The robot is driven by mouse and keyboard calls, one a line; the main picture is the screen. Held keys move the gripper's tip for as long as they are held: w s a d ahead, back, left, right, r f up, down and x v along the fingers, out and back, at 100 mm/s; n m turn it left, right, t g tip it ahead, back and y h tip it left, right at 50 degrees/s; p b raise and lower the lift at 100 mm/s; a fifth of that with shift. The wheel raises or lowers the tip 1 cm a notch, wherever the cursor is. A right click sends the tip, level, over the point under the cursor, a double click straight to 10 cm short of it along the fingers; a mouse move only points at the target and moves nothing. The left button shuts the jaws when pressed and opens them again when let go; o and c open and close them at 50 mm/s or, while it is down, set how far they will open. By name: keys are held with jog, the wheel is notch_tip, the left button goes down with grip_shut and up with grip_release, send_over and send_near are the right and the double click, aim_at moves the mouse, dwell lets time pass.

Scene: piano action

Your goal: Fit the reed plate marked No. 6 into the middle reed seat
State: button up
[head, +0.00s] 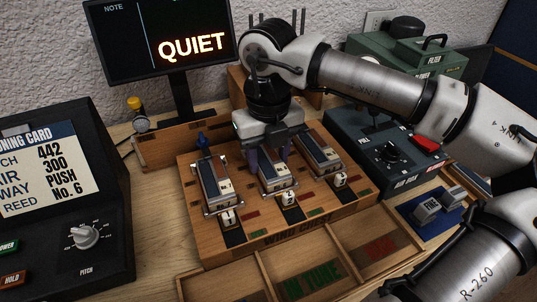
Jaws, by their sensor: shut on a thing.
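My gripper (268,163) points down over the middle reed block (277,181) on the wooden board. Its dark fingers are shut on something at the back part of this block. The fingers hide most of what they hold, and I cannot read a No. 6 mark there. The middle seat lies under and in front of the fingers, behind the white key marked 2 (289,198). I cannot tell whether the held thing is seated or just above the seat.
A left reed block (216,187) and a right one (319,152) stand close on either side. A three-part wooden tray (258,273) lies in front. A blue tray (412,218) with metal pieces is at right. A console (100,215) reads No. 6; a screen (130,50) reads QUIET.

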jog(key=o, duration=1.1)
jog(key=shift+r, duration=0.1)
notch_tip(320, 180, up, 14)
jog(key=shift+f, duration=0.2)
dwell(0.3)
